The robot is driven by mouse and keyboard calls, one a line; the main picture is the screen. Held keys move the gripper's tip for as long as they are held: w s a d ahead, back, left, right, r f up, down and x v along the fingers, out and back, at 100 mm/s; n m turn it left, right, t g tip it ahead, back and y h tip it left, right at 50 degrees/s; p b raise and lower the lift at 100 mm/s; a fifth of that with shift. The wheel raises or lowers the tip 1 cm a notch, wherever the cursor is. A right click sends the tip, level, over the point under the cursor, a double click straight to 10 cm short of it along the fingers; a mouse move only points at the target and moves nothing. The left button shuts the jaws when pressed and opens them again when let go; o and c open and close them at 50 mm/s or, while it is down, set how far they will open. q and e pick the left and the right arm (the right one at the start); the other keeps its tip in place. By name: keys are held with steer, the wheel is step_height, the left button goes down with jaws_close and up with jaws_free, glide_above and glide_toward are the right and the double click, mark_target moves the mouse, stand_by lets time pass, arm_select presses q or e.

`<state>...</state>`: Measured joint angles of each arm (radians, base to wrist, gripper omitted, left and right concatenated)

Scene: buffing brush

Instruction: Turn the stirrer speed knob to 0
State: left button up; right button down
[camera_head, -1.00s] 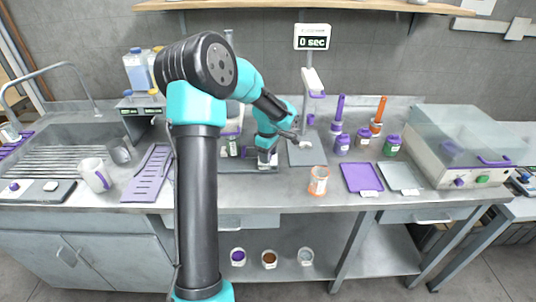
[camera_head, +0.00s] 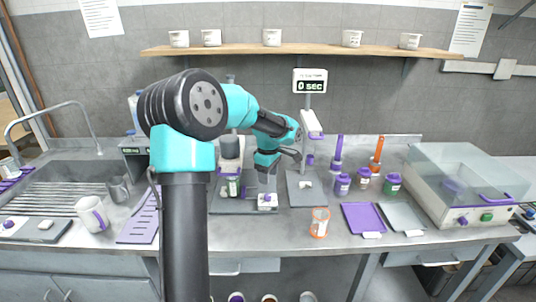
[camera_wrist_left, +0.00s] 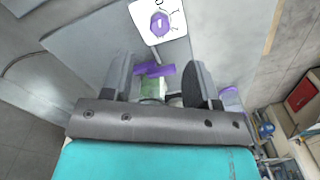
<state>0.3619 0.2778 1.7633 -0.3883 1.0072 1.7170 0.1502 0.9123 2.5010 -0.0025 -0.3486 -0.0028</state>
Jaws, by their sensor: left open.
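The stirrer speed knob is a small purple knob (camera_head: 267,198) on a white block at the front right of the grey stirrer base (camera_head: 228,207). In the left wrist view, the purple knob (camera_wrist_left: 160,24) sits on a white dial, beyond the fingertips, with a white mark on it. My right gripper is not in view.
A jar (camera_head: 232,188) stands on the stirrer base. To the right are a scale-like grey plate (camera_head: 299,190), an orange-rimmed cup (camera_head: 320,223), a purple mat (camera_head: 364,218) and several lidded jars. The bench front edge is clear.

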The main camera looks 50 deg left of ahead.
arm_select(q)
step_height(320, 180, up, 8)
steer(key=shift+r, duration=0.15)
stand_by(0.4)
